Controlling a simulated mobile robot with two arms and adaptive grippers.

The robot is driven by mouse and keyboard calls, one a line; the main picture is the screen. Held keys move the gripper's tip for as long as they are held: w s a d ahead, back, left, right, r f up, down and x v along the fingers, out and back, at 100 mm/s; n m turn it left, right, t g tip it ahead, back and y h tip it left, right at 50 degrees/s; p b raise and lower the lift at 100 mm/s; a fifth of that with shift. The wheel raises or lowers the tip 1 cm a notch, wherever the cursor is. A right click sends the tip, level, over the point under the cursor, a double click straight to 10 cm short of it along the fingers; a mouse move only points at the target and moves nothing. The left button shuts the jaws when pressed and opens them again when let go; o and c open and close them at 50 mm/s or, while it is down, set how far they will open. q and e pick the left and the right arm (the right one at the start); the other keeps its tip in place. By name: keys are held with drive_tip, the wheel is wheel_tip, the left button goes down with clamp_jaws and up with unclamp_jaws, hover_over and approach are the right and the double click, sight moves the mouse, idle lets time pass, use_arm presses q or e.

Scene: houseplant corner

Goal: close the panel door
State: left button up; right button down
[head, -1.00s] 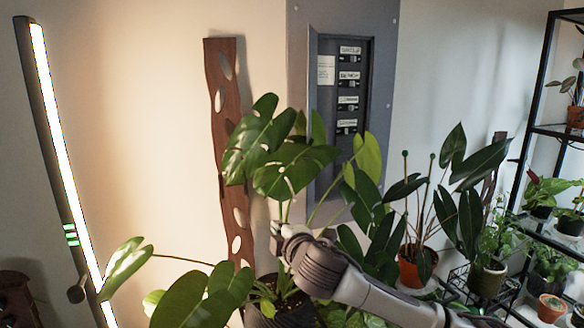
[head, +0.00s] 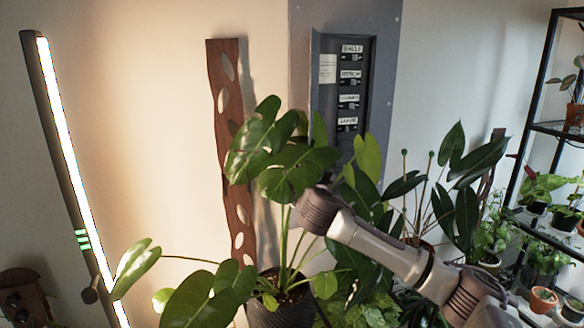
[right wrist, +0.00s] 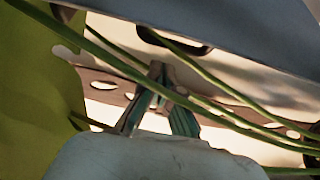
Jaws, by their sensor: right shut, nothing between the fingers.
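The grey electrical panel (head: 385,95) is on the wall at top centre in the head view. It stands open, with several labelled switches (head: 349,85) showing inside. Its door (head: 315,75) looks swung out on the left side, seen nearly edge-on. Leaves cover its lower part. My right arm comes in from the lower right, its wrist just below the panel, and its fingertips are hidden behind leaves. In the right wrist view my right gripper (right wrist: 160,78) is shut and empty among green stems. A blue-grey surface (right wrist: 235,30) above it may be the door. My left gripper is not in view.
A monstera (head: 300,165) in a dark pot (head: 280,312) stands in front of the panel, its leaves and stems around my right gripper. A wooden board with holes (head: 228,110) is left of the panel. A lit lamp (head: 75,170) leans at left; a plant shelf (head: 545,130) stands at right.

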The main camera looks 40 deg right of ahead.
drive_tip(key=shift+s+d, duration=0.7)
drive_tip(key=shift+d, duration=0.1)
drive_tip(key=shift+w+a, duration=0.1)
drive_tip(key=shift+w, duration=0.05)
